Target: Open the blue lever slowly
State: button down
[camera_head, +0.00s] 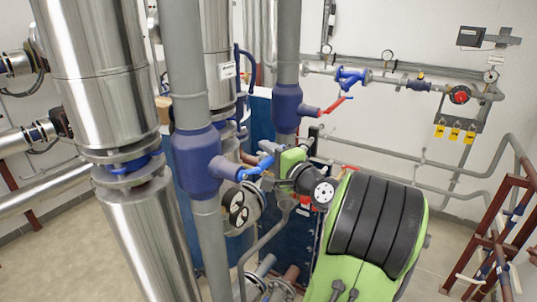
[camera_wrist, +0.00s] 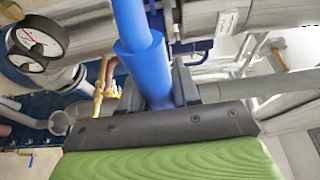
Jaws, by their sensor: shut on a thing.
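The blue lever (camera_head: 256,170) sticks out to the right from the blue valve body (camera_head: 196,162) on a vertical grey pipe in the head view. My gripper (camera_head: 269,172) is at the lever's outer end. In the wrist view the blue lever (camera_wrist: 142,50) runs down from the top edge between the dark fingers of my gripper (camera_wrist: 158,92), which is shut on it. The lever's end is partly hidden between the fingers.
A second blue valve (camera_head: 288,108) with a red lever (camera_head: 335,106) stands behind to the right. Pressure gauges (camera_head: 237,207) sit just below my gripper. A steel column (camera_head: 100,70) stands at left. Red-brown framing (camera_head: 500,225) is at far right.

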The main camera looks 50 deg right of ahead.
jog(key=shift+a+r+n+t+b, duration=0.1)
jog(key=shift+r+n+t+b, duration=0.3)
jog(key=shift+r+n+b, duration=0.65)
jog(key=c, duration=0.9)
grip_release()
jog(key=shift+f, duration=0.1)
jog(key=b+v, duration=0.4)
jog(key=v, duration=0.8)
